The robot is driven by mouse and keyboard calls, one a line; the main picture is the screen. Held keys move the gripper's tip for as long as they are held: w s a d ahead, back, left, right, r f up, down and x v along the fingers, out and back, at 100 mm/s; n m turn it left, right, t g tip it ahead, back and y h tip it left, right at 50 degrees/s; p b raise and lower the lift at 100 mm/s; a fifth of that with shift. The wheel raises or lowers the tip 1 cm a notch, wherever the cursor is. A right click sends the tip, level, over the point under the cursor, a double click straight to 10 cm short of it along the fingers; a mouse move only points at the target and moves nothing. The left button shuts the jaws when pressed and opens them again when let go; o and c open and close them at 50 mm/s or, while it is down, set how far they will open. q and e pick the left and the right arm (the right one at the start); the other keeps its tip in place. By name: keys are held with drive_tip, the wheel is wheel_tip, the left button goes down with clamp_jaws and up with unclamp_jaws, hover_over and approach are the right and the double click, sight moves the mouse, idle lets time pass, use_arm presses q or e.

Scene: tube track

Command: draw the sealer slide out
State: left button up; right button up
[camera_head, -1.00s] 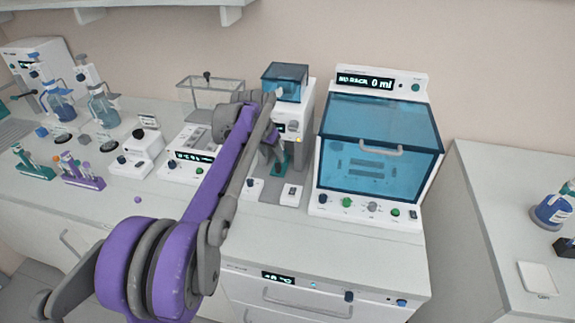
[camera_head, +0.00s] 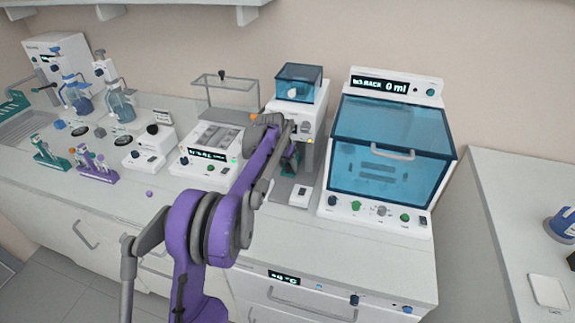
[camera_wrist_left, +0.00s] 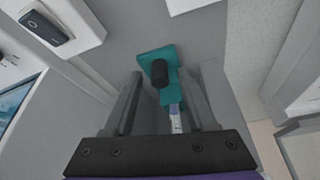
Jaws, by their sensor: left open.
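The sealer (camera_head: 312,112) is a white upright device with a blue clear hood, at the middle of the bench. Its teal slide (camera_head: 291,158) shows low at its front, partly behind my arm. My right gripper is out of view.
A white cabinet with a blue clear front (camera_head: 385,150) stands right of the sealer. A white instrument with a display (camera_head: 208,155) is to its left. Tube racks (camera_head: 97,168) and bottles stand farther left.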

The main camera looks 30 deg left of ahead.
use_arm(q)
drive_tip(key=shift+f, duration=0.15)
clamp_jaws()
idle(1.4)
